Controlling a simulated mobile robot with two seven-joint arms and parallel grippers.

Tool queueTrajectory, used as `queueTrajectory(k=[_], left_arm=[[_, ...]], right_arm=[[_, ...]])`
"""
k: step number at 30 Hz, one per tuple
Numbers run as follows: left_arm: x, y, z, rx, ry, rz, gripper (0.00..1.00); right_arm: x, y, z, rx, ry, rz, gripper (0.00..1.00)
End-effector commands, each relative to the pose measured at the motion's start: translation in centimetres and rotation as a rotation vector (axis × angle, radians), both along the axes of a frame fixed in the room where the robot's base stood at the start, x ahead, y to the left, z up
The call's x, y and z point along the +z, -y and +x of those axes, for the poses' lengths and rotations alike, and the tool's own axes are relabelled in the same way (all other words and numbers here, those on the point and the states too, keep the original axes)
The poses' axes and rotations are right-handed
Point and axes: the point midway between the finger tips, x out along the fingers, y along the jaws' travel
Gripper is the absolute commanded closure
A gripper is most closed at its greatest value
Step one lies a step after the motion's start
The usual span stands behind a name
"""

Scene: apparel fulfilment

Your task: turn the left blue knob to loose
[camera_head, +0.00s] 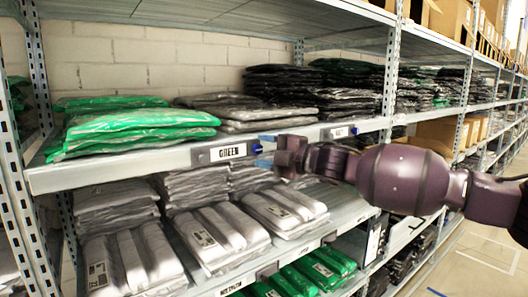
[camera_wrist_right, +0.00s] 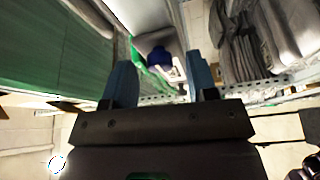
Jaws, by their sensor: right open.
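The left blue knob (camera_head: 257,148) is on the shelf's front edge, just right of the label reading GREEN (camera_head: 228,152). My right gripper (camera_head: 265,151) reaches in from the right, with its blue fingers open in front of the knob. In the right wrist view the dark blue knob (camera_wrist_right: 158,58) shows in the gap between the two open fingers of my right gripper (camera_wrist_right: 159,62). Space shows on both sides of it, so the fingers look apart from it. My left gripper is out of view.
Green bagged garments (camera_head: 135,128) lie on the shelf left of the knob. A second blue knob (camera_head: 354,131) sits farther right on the same edge. Grey bagged garments (camera_head: 215,238) fill the shelf below. A perforated metal post (camera_head: 390,70) stands to the right.

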Motion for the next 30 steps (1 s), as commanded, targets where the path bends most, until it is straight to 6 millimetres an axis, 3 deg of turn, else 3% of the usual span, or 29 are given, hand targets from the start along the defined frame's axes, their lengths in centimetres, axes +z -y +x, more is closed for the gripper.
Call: queueTrajectory(k=[18,30], left_arm=[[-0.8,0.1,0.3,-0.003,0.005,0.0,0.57],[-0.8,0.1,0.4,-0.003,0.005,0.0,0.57]], right_arm=[[-0.6,7.8,-4.7,-0.002,0.0,0.0,0.47],[-0.6,8.7,-5.4,0.0,-0.001,-0.001,0.47]])
